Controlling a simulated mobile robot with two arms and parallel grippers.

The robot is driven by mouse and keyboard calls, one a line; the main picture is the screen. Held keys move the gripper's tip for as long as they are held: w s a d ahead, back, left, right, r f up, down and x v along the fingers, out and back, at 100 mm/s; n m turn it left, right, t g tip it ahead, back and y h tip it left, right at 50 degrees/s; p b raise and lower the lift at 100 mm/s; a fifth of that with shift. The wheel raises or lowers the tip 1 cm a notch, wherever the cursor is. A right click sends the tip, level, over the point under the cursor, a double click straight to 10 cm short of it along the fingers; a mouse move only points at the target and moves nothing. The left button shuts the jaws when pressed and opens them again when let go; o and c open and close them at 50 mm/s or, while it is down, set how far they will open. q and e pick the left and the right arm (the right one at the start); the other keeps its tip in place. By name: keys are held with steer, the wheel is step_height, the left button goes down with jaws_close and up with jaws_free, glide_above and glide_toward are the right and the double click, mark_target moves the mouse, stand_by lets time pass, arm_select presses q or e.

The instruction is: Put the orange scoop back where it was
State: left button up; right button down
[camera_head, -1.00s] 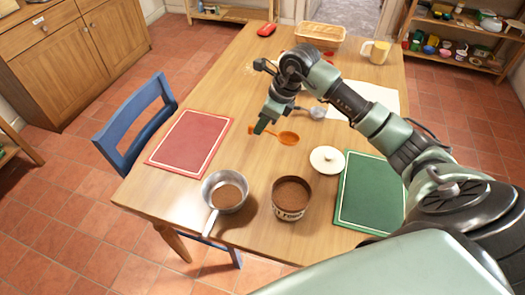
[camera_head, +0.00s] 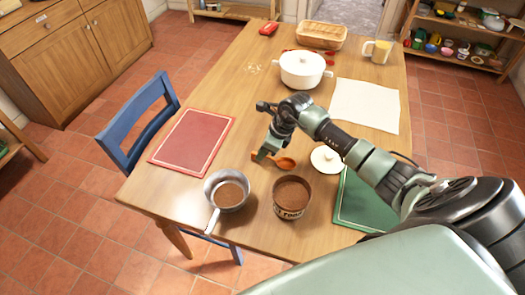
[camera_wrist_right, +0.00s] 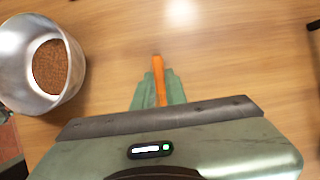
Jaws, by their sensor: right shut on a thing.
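The orange scoop (camera_head: 286,162) is held over the bare table, just behind the brown can. My right gripper (camera_head: 264,155) is shut on its handle, with the bowl pointing right in the head view. In the right wrist view the orange handle (camera_wrist_right: 158,82) shows between the two green fingers of my right gripper (camera_wrist_right: 158,88); the bowl is hidden there. The can (camera_head: 291,199) is filled with brown granules. I cannot tell how high the scoop is above the table. My left gripper is not in view.
A metal saucepan (camera_head: 226,192) with brown contents stands left of the can; it also shows in the wrist view (camera_wrist_right: 72,97). A white lid (camera_head: 326,159) and green mat (camera_head: 365,205) lie to the right, a red mat (camera_head: 193,137) to the left. A white pot (camera_head: 302,70) stands farther back.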

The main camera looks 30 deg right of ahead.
mark_target(276, 161)
steer(key=shift+f, duration=0.2)
steer(key=c, duration=1.5)
jaws_free()
steer(key=shift+o, duration=0.2)
steer(key=shift+r, duration=0.1)
steer(key=shift+r, duration=0.1)
steer(key=shift+r, duration=0.2)
steer(key=b+v, duration=0.1)
steer(key=v, duration=1)
steer(key=shift+s+r, duration=0.15)
steer(key=shift+r, duration=0.15)
steer(key=shift+d, duration=0.15)
